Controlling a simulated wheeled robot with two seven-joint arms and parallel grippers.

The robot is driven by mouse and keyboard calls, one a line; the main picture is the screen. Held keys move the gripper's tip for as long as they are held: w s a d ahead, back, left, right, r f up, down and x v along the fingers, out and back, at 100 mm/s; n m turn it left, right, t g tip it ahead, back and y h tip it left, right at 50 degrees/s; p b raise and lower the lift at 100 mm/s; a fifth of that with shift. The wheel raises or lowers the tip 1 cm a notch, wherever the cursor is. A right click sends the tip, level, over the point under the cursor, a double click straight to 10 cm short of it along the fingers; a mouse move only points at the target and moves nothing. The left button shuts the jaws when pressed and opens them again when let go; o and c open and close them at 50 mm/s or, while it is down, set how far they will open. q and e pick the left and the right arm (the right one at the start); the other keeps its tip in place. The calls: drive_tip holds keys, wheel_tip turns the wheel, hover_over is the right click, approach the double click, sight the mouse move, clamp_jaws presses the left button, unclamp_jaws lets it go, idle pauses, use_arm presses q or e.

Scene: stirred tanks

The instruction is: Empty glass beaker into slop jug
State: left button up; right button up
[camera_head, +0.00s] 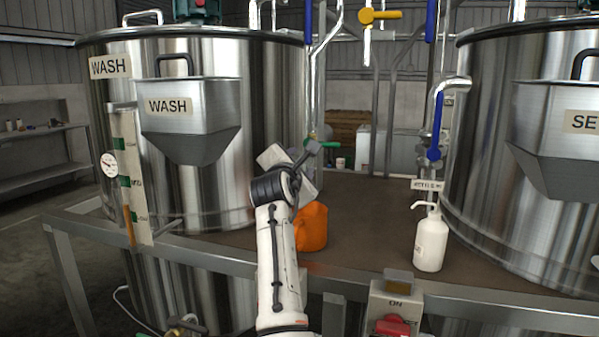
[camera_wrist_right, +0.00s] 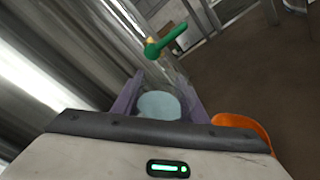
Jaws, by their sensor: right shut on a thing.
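The orange slop jug (camera_head: 312,228) stands on the brown deck between the tanks, partly behind my right arm. Its orange rim also shows at the right in the right wrist view (camera_wrist_right: 243,124). My right gripper (camera_head: 308,154) is above the jug in the head view. In the right wrist view its purple fingers (camera_wrist_right: 160,98) are shut on the clear glass beaker (camera_wrist_right: 159,104), in which a pale bluish round surface shows. The beaker cannot be made out clearly in the head view, so its tilt is hard to tell. My left gripper is not in view.
A steel WASH tank (camera_head: 270,110) stands left and another tank (camera_head: 480,150) right. A white pump bottle (camera_head: 431,242) stands on the deck right of the jug. A green valve handle (camera_wrist_right: 168,40) lies beyond the beaker. A metal rail (camera_head: 480,302) runs along the front.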

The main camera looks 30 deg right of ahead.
drive_tip(key=m+h+b, duration=0.1)
drive_tip(key=m+b, duration=0.2)
drive_tip(key=b, duration=0.2)
drive_tip(key=s+r+m+t+h+b, duration=0.1)
drive_tip(key=m+h+b, duration=0.1)
drive_tip(key=b, duration=0.3)
drive_tip(key=s+m+h+b, duration=0.1)
drive_tip(key=m+b, duration=0.3)
drive_tip(key=b, duration=0.1)
drive_tip(key=shift+d+r+m, duration=0.2)
drive_tip(key=shift+d+m, duration=0.2)
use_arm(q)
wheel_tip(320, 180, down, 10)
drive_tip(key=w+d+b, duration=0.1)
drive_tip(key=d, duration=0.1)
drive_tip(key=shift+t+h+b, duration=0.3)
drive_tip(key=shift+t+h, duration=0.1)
use_arm(e)
drive_tip(key=shift+s+d+r+m+h, duration=0.15)
drive_tip(key=shift+r+m+h, duration=0.15)
drive_tip(key=shift+m, duration=0.2)
drive_tip(key=shift+s+a+r+m+h, duration=0.15)
drive_tip(key=shift+r+m+h, duration=0.15)
drive_tip(key=shift+m, duration=0.2)
